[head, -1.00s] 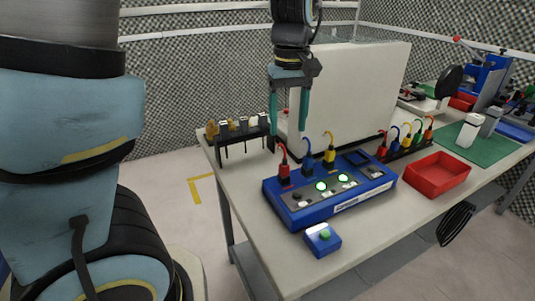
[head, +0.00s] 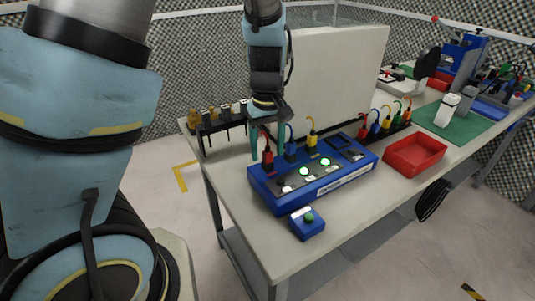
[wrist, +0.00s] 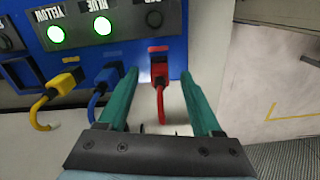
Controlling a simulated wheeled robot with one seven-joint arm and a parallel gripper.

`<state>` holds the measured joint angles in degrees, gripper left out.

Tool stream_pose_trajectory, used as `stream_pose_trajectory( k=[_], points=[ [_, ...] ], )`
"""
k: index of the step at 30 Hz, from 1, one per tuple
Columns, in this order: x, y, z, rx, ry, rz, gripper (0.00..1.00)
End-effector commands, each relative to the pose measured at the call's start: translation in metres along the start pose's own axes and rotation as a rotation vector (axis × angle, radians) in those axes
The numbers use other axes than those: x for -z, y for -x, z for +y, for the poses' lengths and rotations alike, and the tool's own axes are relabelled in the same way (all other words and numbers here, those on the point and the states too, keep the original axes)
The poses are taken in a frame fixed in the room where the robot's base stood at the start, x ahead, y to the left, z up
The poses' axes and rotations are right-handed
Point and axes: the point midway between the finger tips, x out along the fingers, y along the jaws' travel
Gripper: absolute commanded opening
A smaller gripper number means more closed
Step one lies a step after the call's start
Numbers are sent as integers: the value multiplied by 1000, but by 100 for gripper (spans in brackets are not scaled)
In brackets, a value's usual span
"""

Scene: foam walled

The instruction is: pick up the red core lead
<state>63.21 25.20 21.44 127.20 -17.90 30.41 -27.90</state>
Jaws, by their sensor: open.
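The red core lead (head: 267,156) has its red plug in the left end of the blue test box (head: 325,183). In the wrist view its red plug (wrist: 158,62) and curved red cable lie between my fingers. My gripper (head: 268,156) is open, pointing down, with one finger on each side of the lead. In the wrist view my gripper (wrist: 159,74) shows a gap on both sides of the plug. Whether the tips touch the box is unclear.
A blue lead (head: 290,150) and a yellow lead (head: 311,141) stand beside it in the box. Behind are a pale upright panel (head: 340,75) and a rack with several coloured leads (head: 385,131). A red tray (head: 415,155) is right; a small blue button box (head: 307,224) is in front.

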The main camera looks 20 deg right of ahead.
Motion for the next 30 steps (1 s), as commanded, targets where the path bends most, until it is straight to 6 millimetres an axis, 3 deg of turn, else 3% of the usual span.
stream_pose_trajectory(
  k=[6, 23, 30],
  points=[
    [0, -1, 0, -1, 0, 0, 65],
    [0, 0, 0, -1, -1, 0, 2],
    [0, 0, 0, -1, -1, 0, 0]
  ],
)
